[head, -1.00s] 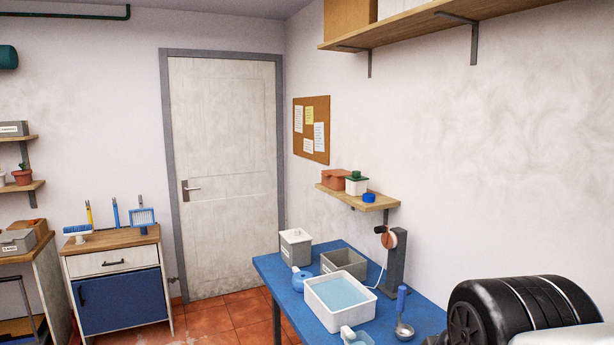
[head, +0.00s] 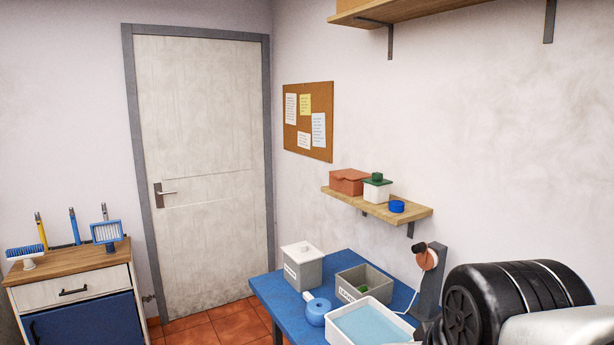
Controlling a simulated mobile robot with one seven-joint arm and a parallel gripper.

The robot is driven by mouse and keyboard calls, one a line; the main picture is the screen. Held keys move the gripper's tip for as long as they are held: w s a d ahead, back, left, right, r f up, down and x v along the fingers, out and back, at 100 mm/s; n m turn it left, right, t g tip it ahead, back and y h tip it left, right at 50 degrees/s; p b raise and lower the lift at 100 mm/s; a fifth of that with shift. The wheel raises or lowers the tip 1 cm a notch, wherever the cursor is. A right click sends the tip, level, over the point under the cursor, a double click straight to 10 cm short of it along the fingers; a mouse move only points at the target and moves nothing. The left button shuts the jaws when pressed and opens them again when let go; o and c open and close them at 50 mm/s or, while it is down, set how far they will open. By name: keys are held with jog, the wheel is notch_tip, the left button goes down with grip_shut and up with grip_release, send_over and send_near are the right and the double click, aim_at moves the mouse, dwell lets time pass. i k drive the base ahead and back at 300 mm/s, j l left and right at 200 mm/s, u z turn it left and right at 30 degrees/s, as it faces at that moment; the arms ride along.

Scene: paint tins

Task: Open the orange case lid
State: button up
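The orange case (head: 346,185) sits at the left end of a small wooden wall shelf, below the cork board. Its lid looks shut. Part of its right side is hidden by a small white box with a green lid (head: 376,188). My gripper is not in view. Only a black and light-grey part of my own arm shows at the lower right, well apart from the case.
The wall shelf (head: 415,213) also holds a blue round tin (head: 397,206). Below it, the blue table (head: 262,287) carries a lidded grey box (head: 303,270), an open grey bin (head: 350,291), a water tray (head: 343,336) and a dark stand (head: 430,285). The door stands left.

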aim_at(350, 174)
jog(key=i+j+z, duration=0.15)
jog(key=i+j, duration=0.7)
jog(key=j, duration=0.1)
